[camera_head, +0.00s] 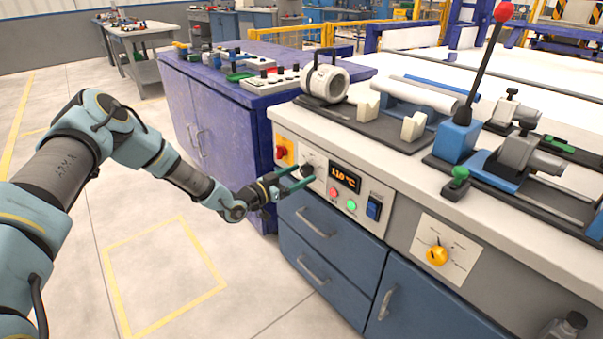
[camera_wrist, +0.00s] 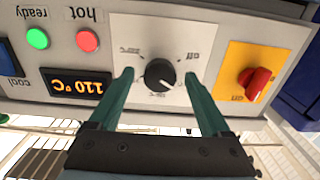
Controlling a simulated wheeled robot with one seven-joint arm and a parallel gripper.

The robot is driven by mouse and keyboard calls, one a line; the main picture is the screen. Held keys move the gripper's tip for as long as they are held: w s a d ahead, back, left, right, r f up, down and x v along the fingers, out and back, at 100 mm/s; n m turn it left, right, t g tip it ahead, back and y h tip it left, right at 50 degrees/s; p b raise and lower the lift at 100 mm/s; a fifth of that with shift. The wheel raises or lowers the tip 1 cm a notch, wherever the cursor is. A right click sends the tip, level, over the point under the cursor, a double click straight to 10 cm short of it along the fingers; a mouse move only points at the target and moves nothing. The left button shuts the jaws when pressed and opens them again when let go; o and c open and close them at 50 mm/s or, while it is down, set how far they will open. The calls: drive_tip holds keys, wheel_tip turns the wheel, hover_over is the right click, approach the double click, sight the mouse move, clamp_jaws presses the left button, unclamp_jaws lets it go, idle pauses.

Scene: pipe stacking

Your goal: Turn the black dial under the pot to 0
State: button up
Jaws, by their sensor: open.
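The black dial (camera_wrist: 160,73) sits on a white plate with markings in the wrist view, which shows the panel upside down. Its pale pointer mark appears toward the lower right there; I cannot read a 0. In the head view the dial (camera_head: 307,169) is small and partly covered by my gripper. My gripper (camera_wrist: 158,76) is open, its two green fingers on either side of the dial with visible gaps. It also shows at the panel in the head view (camera_head: 298,179). No plain pot is seen; a white cylindrical device with a handle (camera_head: 325,80) stands on the bench above.
An orange display reading 110 °C (camera_head: 344,177), red (camera_head: 334,191) and green (camera_head: 351,205) lights and a blue switch (camera_head: 374,208) share the panel. A red knob on a yellow plate (camera_wrist: 255,82) is close beside the dial. Blue drawers (camera_head: 320,255) lie below.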

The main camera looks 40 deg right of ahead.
drive_tip(key=shift+d, duration=0.45)
clamp_jaws()
idle(0.5)
